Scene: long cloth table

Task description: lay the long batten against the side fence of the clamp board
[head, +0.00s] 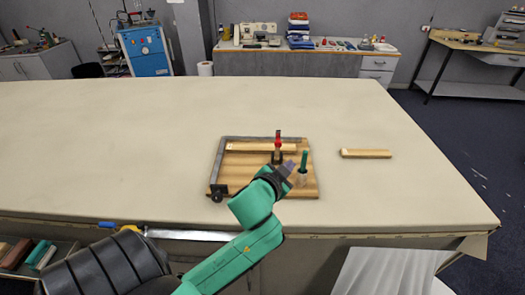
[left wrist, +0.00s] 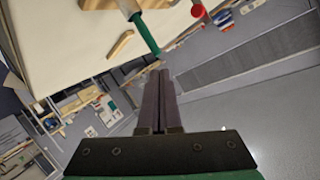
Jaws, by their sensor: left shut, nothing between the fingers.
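The wooden clamp board (head: 254,180) lies on the table, with grey fences along its left side (head: 217,160) and back edge (head: 250,138). A longer wooden batten (head: 255,147) lies on the board close along the back fence, its right end partly behind the red-topped clamp. A shorter batten (head: 366,153) lies on the cloth to the right, apart from the board; a batten also shows in the left wrist view (left wrist: 120,45). My left gripper (head: 289,167) is shut and empty over the board's right part, beside the green-handled clamp; its closed fingers show in the left wrist view (left wrist: 160,75).
A red-topped clamp (head: 278,145) and a green-handled clamp (head: 303,161) stand upright on the board's right half. A black knob (head: 217,192) is at its front left corner. The cloth table (head: 120,140) is clear left of the board and around the shorter batten.

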